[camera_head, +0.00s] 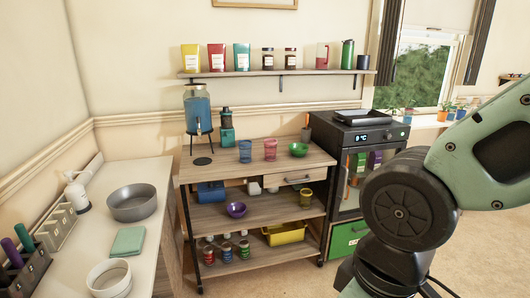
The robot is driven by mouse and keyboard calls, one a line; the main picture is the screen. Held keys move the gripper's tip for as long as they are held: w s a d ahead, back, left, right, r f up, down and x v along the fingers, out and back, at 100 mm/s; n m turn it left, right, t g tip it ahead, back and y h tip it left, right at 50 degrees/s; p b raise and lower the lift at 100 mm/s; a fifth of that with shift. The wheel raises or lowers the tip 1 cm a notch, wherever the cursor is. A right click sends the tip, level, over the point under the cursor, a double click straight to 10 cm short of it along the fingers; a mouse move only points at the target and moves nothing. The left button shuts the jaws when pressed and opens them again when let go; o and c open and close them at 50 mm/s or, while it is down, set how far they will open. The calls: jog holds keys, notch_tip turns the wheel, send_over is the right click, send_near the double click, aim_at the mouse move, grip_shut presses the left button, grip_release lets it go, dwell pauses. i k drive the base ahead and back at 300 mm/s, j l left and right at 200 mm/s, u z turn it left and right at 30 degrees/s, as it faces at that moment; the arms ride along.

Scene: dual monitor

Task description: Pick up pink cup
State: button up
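A pink cup (270,150) stands upright on the wooden top of the cart (222,172). Nothing touches the pink cup.
A blue drink dispenser (198,110) and a dark teal bottle (227,126) stand behind on the left. A wall shelf (262,73) with several containers hangs above. Open floor (290,281) lies in front.

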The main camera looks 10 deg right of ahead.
aim_at(270, 145)
jog(key=i+l+z, duration=0.15)
jog(key=i+z, duration=0.2)
jog(key=i, duration=0.35)
jog(key=i+z, duration=0.35)
jog(key=i, duration=0.35)
jog(key=i+j+z, duration=0.3)
jog(key=i, duration=0.4)
jog(key=i+u, duration=0.2)
jog(key=u, duration=0.25)
jog(key=i+l+u, duration=0.15)
jog(key=u, duration=0.3)
jog(key=i+l+u, duration=0.2)
jog(key=u, duration=1.35)
